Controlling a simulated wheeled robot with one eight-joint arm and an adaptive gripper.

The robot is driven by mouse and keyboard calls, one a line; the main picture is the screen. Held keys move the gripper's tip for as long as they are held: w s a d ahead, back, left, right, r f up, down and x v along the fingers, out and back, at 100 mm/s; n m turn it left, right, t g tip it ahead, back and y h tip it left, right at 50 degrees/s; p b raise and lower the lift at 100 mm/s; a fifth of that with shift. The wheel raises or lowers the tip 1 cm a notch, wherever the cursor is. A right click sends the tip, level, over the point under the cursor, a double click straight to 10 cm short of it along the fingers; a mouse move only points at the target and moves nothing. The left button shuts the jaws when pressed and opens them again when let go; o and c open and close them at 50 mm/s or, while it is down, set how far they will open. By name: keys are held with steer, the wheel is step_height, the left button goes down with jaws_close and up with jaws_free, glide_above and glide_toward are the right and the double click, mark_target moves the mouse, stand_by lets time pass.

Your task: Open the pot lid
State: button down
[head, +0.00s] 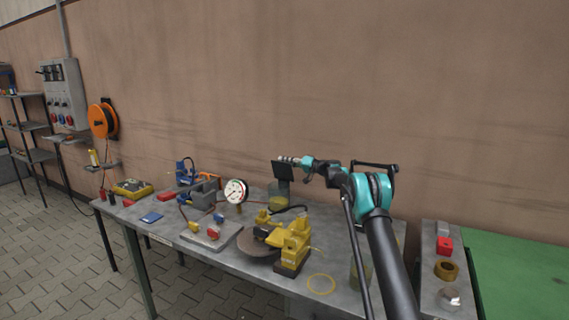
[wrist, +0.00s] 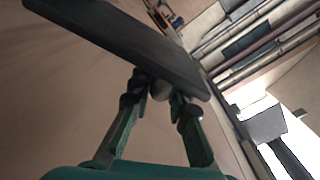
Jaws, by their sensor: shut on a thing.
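My gripper (head: 301,162) is stretched out over the back of the workbench. In the wrist view its two fingers (wrist: 160,92) are closed on a small rounded knob on a dark flat plate, which looks like the pot lid (wrist: 105,35). In the head view the dark lid (head: 282,171) stands steeply tilted at the fingertips. I cannot tell whether the lid touches the pot.
The workbench (head: 345,270) holds a yellow machine (head: 293,245), a white dial gauge (head: 236,191), a grey plate with fittings (head: 212,236) and a blue vice-like tool (head: 186,170). A narrow grey stand (head: 431,300) with small parts is at the right. The wall is behind.

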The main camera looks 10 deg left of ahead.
steer(key=shift+w+d+f, duration=0.1)
steer(key=shift+f, duration=0.05)
steer(key=c, duration=1.6)
jaws_free()
steer(key=shift+f, duration=0.1)
steer(key=shift+o, duration=0.6)
steer(key=v, duration=1.2)
